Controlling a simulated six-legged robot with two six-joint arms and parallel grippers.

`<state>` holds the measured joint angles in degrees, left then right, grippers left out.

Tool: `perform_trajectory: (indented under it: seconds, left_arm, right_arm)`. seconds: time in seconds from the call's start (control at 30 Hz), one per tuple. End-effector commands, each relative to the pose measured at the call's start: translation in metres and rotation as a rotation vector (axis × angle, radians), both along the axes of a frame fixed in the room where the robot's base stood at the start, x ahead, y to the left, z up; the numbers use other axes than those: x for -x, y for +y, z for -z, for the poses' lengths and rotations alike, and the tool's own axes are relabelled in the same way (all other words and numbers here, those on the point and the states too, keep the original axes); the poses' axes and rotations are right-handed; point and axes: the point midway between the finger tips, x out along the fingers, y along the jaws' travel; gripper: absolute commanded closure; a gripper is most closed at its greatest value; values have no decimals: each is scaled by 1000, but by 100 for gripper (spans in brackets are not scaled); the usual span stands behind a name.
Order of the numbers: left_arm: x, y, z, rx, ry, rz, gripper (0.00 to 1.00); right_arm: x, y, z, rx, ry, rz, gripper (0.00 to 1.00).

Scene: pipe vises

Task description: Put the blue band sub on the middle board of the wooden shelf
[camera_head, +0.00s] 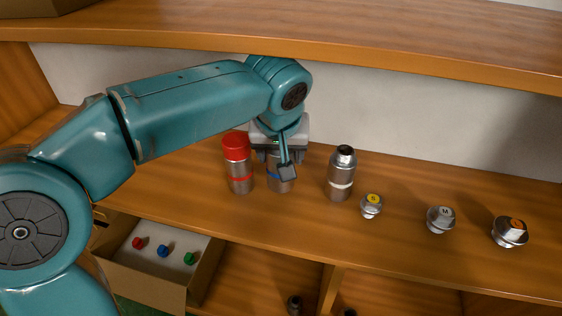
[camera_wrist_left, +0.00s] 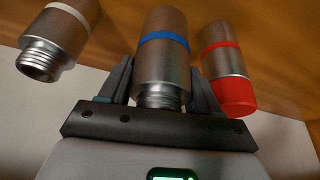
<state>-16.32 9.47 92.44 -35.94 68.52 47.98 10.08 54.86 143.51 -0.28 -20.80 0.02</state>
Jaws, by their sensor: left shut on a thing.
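The blue band sub (camera_head: 279,186) is a grey metal cylinder. In the left wrist view (camera_wrist_left: 163,60) its blue ring and threaded end show. My left gripper (camera_head: 277,163) reaches down over it, with fingers on both sides, and is shut on it. It is upright at the middle board (camera_head: 300,222) of the wooden shelf; I cannot tell whether its base touches the board. A red-banded sub with a red cap (camera_head: 238,165) stands close on its left. A white-banded sub (camera_head: 340,178) stands on its right. My right gripper is not in view.
The upper board (camera_head: 400,60) overhangs the back. Bare board lies in front of the subs.

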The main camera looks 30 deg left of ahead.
Motion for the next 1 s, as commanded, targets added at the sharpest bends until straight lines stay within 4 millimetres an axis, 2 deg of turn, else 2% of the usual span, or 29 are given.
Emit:
perform_trajectory:
  seconds: [0.17, 0.4, 0.77, 0.8, 0.87, 1.0]
  left_arm:
    - [-10, 4, 4, 1, -1, -1, 93]
    - [-10, 4, 36, 0, 0, 0, 93]
    - [-10, 4, 39, 0, -2, -1, 93]
    - [-10, 3, 39, 1, 1, -1, 31]
    - [-10, 3, 38, 1, 1, -1, 12]
    - [-10, 3, 38, 1, 1, -1, 12]
  right_arm:
    - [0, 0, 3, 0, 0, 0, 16]
    - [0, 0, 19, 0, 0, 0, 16]
    - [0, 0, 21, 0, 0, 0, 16]
    - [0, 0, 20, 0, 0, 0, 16]
    - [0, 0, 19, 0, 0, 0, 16]
    - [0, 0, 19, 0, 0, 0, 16]
